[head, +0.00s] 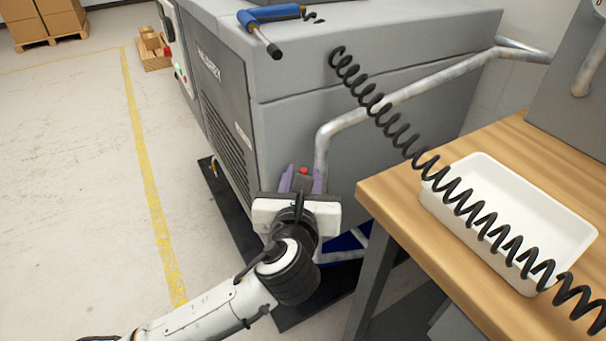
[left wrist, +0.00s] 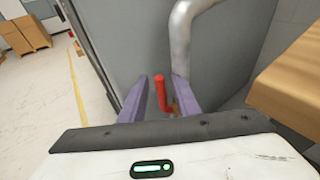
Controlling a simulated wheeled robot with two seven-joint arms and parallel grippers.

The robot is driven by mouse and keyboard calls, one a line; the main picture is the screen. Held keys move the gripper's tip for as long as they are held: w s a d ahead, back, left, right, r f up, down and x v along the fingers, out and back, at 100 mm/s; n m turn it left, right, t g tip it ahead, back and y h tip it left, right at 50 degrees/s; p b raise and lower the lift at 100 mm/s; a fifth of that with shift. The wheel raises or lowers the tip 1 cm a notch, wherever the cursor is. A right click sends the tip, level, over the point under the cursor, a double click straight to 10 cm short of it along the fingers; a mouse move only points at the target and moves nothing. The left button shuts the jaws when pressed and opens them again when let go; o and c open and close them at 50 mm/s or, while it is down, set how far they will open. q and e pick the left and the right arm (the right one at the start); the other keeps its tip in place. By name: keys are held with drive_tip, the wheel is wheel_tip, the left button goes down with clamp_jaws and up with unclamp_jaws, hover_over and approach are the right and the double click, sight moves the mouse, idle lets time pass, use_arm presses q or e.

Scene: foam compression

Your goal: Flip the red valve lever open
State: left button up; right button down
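The red valve lever (left wrist: 161,93) stands upright near the grey machine's side in the left wrist view, close to the metal pipe. In the head view only its red top (head: 303,171) shows above my gripper. My left gripper (head: 301,178) is in front of the lever, its purple fingers apart. In the left wrist view the fingers (left wrist: 160,97) lie on either side of the lever, with a gap to the left finger; the lever's foot is close to the right finger. I cannot tell whether they touch. My right gripper is not in view.
The grey machine (head: 370,60) fills the middle, with a metal pipe (head: 322,150) along its side. A wooden table (head: 395,205) with a white tray (head: 440,208) stands at right. A black coiled hose (head: 400,135) crosses above it. Open floor (head: 75,190) lies at left.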

use_arm(q)
drive_tip(key=p+v, duration=0.1)
drive_tip(key=v, duration=0.9)
drive_tip(key=shift+s+p, duration=0.15)
drive_tip(key=shift+p, duration=0.15)
drive_tip(key=shift+s, duration=0.1)
